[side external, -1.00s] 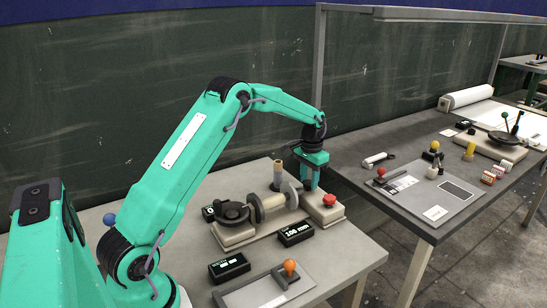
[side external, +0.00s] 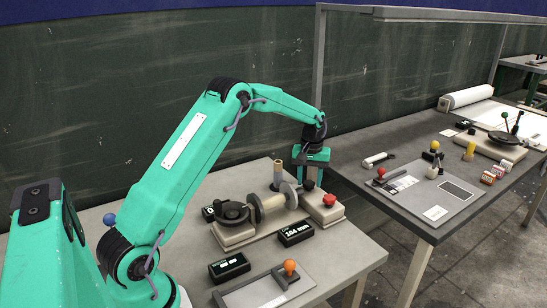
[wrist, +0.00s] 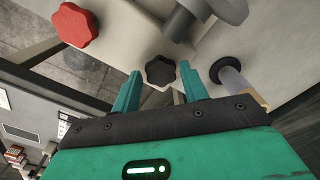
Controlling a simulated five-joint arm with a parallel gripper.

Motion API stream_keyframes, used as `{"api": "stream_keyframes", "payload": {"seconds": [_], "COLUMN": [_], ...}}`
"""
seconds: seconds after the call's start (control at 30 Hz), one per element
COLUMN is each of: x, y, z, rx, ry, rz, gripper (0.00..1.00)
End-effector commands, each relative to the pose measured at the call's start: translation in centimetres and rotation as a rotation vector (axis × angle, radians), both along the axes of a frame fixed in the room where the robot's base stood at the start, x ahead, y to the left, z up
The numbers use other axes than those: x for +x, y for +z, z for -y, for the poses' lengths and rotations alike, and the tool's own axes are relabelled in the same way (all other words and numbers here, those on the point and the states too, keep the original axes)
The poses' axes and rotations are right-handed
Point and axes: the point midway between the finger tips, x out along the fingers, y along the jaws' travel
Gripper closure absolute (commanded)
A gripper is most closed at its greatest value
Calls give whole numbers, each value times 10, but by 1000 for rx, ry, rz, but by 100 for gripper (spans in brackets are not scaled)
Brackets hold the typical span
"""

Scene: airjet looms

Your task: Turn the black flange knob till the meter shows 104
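The black flange knob (wrist: 160,71) sits on the beige base of a winding fixture; it also shows in the side view (side external: 308,185). My gripper (wrist: 160,68) is open, with one finger on each side of the knob and a visible gap to both. In the side view my gripper (side external: 311,174) is just above the knob. The meter (side external: 296,233) in front of the fixture seems to read 104 mm.
A red knob (side external: 329,200) is close by at the fixture's right end; it also shows in the wrist view (wrist: 74,25). Grey flanges (side external: 290,195) and a spool stand left of the black knob. A second display (side external: 229,267) and an orange-knobbed lever (side external: 290,267) are nearer the front.

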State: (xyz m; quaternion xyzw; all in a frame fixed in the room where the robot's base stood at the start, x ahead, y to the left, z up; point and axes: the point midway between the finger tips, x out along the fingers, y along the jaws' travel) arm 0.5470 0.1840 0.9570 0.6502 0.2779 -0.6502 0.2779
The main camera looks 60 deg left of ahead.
Motion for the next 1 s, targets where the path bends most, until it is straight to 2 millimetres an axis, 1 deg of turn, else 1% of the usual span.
{"api": "stream_keyframes", "payload": {"seconds": [0.3,0.47,1.0], "x": [0,0,0], "y": [0,4,40], "z": [-1,-1,-1], "rx": [0,1,1], "ry": [-3,-4,-4], "rz": [0,1,2], "gripper": [45,45,45]}}
